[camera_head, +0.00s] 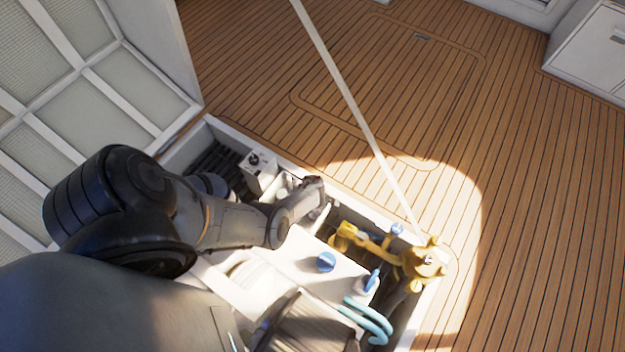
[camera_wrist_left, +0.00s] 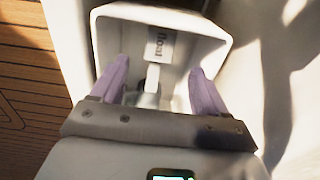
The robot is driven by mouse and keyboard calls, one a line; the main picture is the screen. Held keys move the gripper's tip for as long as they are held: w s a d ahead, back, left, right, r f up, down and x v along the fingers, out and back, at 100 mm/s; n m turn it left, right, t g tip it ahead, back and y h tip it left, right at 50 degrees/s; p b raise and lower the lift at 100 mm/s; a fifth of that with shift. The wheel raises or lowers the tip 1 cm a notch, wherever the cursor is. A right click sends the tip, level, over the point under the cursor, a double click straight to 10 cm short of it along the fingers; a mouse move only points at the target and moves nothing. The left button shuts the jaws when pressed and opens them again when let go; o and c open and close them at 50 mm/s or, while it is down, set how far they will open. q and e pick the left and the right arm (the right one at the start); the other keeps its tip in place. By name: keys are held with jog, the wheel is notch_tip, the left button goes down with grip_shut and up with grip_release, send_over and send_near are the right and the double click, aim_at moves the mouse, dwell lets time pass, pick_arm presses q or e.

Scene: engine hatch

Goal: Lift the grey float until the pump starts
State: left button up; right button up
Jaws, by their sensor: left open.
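In the left wrist view, a white open-fronted housing (camera_wrist_left: 215,48) bears a label reading "float". A light stem runs down inside it to a small grey piece, which looks like the grey float (camera_wrist_left: 148,99); its lower part is hidden by my gripper. My left gripper (camera_wrist_left: 160,78) is open, its two purple fingers apart on either side of the float, with a visible gap to each. In the head view my left gripper (camera_head: 314,190) reaches down into the open hatch, and the float cannot be made out there. My right gripper is not in view.
A white box with a black knob (camera_head: 257,168) stands at the hatch's far left. Yellow valve fittings (camera_head: 422,263), blue caps (camera_head: 326,262) and light-blue hoses (camera_head: 368,322) fill the right side. A pale pole (camera_head: 350,98) slants to the hatch edge. The wooden deck (camera_head: 540,190) beyond is clear.

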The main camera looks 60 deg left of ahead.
aim_at(313, 213)
pick_arm(q)
notch_tip(313, 213, down, 10)
jog(key=b, duration=0.8)
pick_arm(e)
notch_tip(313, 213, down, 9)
pick_arm(q)
jog(key=shift+c, duration=0.3)
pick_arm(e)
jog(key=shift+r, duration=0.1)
